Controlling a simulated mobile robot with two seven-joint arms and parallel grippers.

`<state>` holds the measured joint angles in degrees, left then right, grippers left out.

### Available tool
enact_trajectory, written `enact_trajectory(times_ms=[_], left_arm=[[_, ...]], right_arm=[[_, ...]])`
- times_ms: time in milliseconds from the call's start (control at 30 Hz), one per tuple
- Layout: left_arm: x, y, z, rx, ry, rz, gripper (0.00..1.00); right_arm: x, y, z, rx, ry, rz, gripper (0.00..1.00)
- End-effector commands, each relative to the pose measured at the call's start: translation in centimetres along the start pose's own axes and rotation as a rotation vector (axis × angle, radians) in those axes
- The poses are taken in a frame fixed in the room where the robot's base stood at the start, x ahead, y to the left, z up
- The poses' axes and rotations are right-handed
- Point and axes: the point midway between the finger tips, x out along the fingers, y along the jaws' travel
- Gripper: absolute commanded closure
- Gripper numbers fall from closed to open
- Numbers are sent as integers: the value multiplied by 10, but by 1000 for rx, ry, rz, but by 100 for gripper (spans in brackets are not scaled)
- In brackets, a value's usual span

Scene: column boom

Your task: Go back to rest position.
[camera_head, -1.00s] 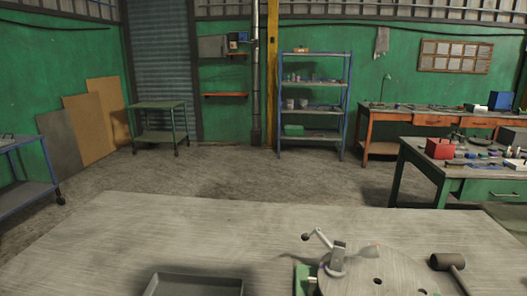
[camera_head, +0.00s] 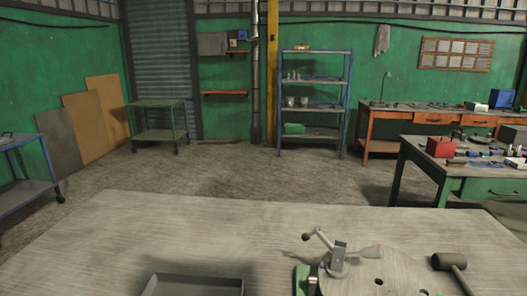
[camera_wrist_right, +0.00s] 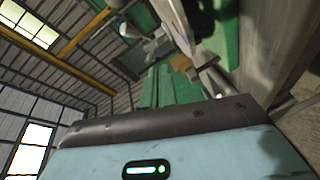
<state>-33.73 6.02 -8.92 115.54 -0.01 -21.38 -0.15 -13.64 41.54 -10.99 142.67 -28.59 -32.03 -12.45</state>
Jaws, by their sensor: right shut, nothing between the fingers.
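In the head view neither of my grippers shows above the bench. The right wrist view shows a light blue housing with a lit green indicator and a dark bolted edge, part of my right gripper (camera_wrist_right: 165,122). It is shut with nothing held. Its fingertips are hard to make out. My left gripper is not in view.
A grey workbench (camera_head: 120,235) fills the foreground. On it are a dark tray (camera_head: 195,284), a round plate with a clamp (camera_head: 340,258) and a mallet (camera_head: 449,262). Beyond stand a blue shelf (camera_head: 316,75) and a green bench (camera_head: 422,165). Open floor lies between.

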Motion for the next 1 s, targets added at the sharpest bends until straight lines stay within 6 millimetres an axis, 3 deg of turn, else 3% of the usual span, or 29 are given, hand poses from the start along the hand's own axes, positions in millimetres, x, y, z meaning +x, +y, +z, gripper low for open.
enact_trajectory(times_ms=[100,200,300,400,600,900,1000], left_arm=[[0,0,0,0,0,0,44],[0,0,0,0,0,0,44],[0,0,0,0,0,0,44],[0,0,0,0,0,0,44],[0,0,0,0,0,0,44],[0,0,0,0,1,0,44],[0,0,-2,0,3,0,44]], right_arm=[[-21,-52,37,265,-269,-135,100],[-51,-101,58,464,-490,-264,100],[-85,-144,64,627,-677,-387,100],[-113,-175,62,738,-813,-484,100],[-158,-213,48,886,-1003,-633,100],[-214,-249,18,1044,-1214,-824,100],[-207,-255,20,1054,-1187,-807,100]])
